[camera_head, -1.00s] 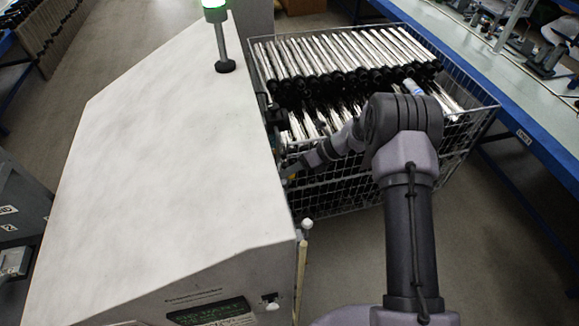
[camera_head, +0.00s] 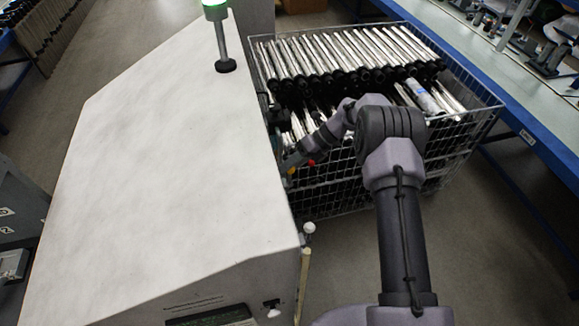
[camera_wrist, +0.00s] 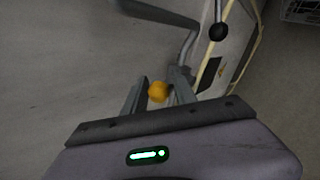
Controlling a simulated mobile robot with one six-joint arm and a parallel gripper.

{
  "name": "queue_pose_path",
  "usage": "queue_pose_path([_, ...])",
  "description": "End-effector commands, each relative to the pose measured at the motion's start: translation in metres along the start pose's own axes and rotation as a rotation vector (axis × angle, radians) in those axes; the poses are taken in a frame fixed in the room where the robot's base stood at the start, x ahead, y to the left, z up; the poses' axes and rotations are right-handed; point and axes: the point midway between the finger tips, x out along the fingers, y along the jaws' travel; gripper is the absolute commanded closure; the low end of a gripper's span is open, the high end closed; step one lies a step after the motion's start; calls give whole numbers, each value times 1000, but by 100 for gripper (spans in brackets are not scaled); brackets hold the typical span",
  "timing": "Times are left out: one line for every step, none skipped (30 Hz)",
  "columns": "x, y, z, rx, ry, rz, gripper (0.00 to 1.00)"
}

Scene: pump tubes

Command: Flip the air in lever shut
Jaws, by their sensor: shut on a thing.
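In the wrist view a yellow-orange knob (camera_wrist: 158,91) sits between the two fingers of my gripper (camera_wrist: 157,92). The fingers are shut on it. It appears to be the lever's handle, but no label shows and its shaft is hidden. In the head view my gripper (camera_head: 290,166) is at the right side of the white machine (camera_head: 170,160), partly hidden by its edge. A small yellow spot shows there, with a red spot (camera_head: 311,162) beside it.
A bent grey bar and a black ball knob (camera_wrist: 218,31) are just beyond my gripper. A wire crate (camera_head: 470,115) of metal tubes stands close behind my arm. A blue-edged bench (camera_head: 545,140) runs along the right. Floor between is clear.

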Motion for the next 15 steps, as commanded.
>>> queue_pose_path([6,-6,-9,8,17,-2,100])
queue_pose_path([6,-6,-9,8,17,-2,100])
queue_pose_path([6,-6,-9,8,17,-2,100])
queue_pose_path([6,-6,-9,8,17,-2,65])
queue_pose_path([6,-6,-10,8,18,-2,59])
queue_pose_path([6,-6,-10,7,18,-2,51])
queue_pose_path([5,-5,-9,7,17,-2,45])
queue_pose_path([5,-5,-8,6,16,-2,39])
queue_pose_path([5,-4,-8,5,15,-2,39])
queue_pose_path([4,-4,-7,5,14,-2,39])
queue_pose_path([4,-4,-7,4,14,-2,39])
queue_pose_path([4,-4,-6,4,13,-1,39])
queue_pose_path([4,-3,-6,3,12,-1,39])
queue_pose_path([3,-3,-6,3,12,-1,39])
queue_pose_path([3,-3,-5,3,11,-1,39])
